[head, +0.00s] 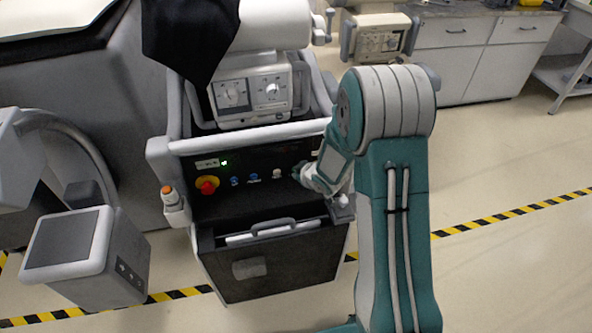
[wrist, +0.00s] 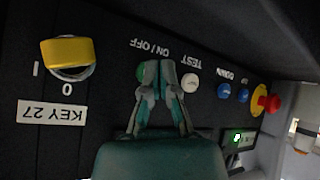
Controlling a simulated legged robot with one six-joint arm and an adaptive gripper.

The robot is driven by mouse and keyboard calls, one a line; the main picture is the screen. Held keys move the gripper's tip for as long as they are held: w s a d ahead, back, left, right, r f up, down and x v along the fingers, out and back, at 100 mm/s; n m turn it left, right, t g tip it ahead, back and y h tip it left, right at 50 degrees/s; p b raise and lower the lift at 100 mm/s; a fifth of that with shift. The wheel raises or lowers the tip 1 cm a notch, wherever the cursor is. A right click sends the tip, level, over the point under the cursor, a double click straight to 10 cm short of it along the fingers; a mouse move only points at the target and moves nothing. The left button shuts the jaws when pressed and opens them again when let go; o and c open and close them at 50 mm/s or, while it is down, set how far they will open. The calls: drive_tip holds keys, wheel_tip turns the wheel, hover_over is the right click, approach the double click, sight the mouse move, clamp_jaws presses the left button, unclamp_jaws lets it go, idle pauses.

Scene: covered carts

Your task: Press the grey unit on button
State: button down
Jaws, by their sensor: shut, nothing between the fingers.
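The grey cart unit (head: 270,215) has a black control panel in the middle of the head view. In the upside-down wrist view, a green button (wrist: 141,73) sits under the "ON/OFF" label (wrist: 150,47), partly hidden behind my fingertips. My gripper (wrist: 157,72) is shut and empty, with its tips at this button. I cannot tell whether they touch it. In the head view my gripper (head: 298,172) is at the panel's right part and hides the green button. A white button (wrist: 190,83) labelled TEST is just right of my fingertips in the wrist view.
The wrist view also shows a yellow key switch (wrist: 67,54) at left, two blue buttons (wrist: 224,91) and a red stop knob (wrist: 268,102) at right. A lit green indicator (wrist: 237,137) is nearby. In the head view a rail (head: 250,137) runs above the panel.

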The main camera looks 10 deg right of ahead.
drive_tip(key=shift+s, duration=0.55)
drive_tip(key=shift+s, duration=2.5)
drive_tip(key=s+d+r+m+h, duration=0.1)
drive_tip(key=s+r, duration=0.2)
drive_tip(key=r, duration=0.3)
drive_tip(key=s+d+r+m+g+h, duration=0.1)
drive_tip(key=s+r+m+h, duration=0.1)
drive_tip(key=r, duration=0.4)
drive_tip(key=s+d+r+m+h, duration=0.1)
drive_tip(key=s+r, duration=0.2)
drive_tip(key=r, duration=0.3)
drive_tip(key=s+a+r+m+g, duration=0.1)
drive_tip(key=s+r, duration=0.3)
drive_tip(key=s, duration=0.4)
drive_tip(key=s+a+r+m+g+y, duration=0.1)
drive_tip(key=s+a+r+m, duration=0.1)
drive_tip(key=s+r, duration=0.3)
drive_tip(key=s, duration=0.4)
drive_tip(key=shift+s+m, duration=0.2)
drive_tip(key=shift+m, duration=0.1)
